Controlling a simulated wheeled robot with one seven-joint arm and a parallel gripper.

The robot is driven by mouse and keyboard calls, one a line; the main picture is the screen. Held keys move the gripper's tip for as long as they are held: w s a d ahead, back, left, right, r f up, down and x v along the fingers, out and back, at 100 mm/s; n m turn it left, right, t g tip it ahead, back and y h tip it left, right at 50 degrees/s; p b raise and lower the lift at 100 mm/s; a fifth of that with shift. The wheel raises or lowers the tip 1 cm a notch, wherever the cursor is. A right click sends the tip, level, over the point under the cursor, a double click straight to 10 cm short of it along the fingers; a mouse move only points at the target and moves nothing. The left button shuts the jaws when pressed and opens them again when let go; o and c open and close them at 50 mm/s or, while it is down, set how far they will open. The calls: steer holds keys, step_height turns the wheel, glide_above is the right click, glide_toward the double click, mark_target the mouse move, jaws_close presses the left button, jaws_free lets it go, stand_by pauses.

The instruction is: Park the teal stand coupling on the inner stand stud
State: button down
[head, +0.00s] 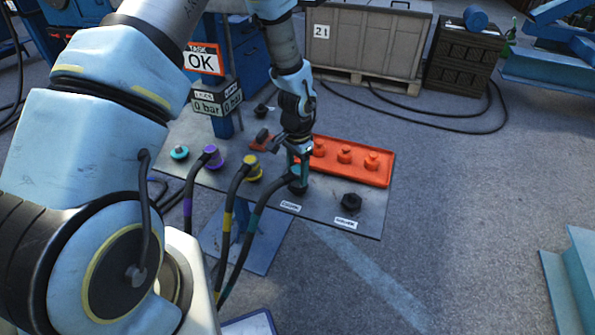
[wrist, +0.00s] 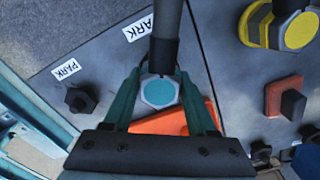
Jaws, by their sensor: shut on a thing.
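My gripper (head: 299,158) is shut on the teal stand coupling (wrist: 160,92), whose teal hexagonal face lies between the two fingers in the wrist view. In the head view the teal coupling (head: 296,171) is upright above the near edge of the grey panel, with its dark hose running down to the left. It is at the inner stud's place, by the inner PARK label (wrist: 138,27). The inner stud is hidden under the coupling and gripper; I cannot tell whether they touch. The outer stud (head: 350,203) is bare and also shows in the wrist view (wrist: 80,99).
An orange tray (head: 378,181) with several orange caps lies just behind the gripper. Purple (head: 212,157) and yellow (head: 252,168) couplings with hoses stand on the panel to the left, beside a teal-topped fitting (head: 179,152). A gauge post (head: 218,100) rises behind.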

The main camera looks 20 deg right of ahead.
steer(key=shift+f+b, duration=0.3)
steer(key=shift+f, duration=0.15)
stand_by(0.6)
steer(key=shift+c, duration=0.6)
jaws_free()
steer(key=shift+r, duration=0.1)
step_height(320, 180, up, 11)
steer(key=shift+f+b, duration=0.15)
steer(key=shift+b, duration=0.4)
